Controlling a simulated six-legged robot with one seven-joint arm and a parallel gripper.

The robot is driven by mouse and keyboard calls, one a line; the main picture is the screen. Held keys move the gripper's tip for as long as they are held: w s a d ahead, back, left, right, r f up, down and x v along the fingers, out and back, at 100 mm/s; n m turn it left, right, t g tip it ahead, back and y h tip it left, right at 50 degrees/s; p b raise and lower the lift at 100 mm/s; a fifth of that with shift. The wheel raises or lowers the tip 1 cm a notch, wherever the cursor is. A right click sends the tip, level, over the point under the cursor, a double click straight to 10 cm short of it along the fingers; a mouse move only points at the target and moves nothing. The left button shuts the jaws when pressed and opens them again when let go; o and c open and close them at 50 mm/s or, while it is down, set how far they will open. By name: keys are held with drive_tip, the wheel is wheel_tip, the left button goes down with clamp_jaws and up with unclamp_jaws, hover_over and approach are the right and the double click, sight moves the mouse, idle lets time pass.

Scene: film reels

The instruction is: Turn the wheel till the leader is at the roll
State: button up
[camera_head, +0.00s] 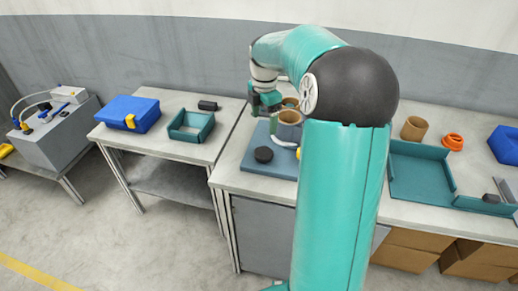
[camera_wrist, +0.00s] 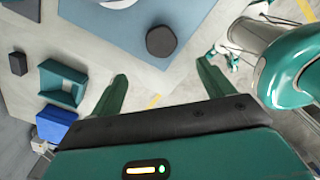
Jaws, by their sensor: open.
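A flat blue board (camera_head: 252,168) lies on the near-left part of the main bench; it also shows in the wrist view (camera_wrist: 195,20). A black round knob-like piece (camera_head: 263,155) sits on it, also in the wrist view (camera_wrist: 161,41). I cannot tell which part is the wheel, the leader or the roll; my arm hides some of the board. My gripper (camera_wrist: 163,70) is open and empty, above the board's left back part in the head view.
A left table holds a blue case (camera_head: 128,113), an open teal box (camera_head: 191,126) and a black block (camera_head: 208,105).

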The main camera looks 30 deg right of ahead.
sight(264, 152)
wheel_tip(264, 152, down, 13)
drive_tip(key=shift+s, duration=0.15)
idle(0.4)
drive_tip(key=c, duration=1)
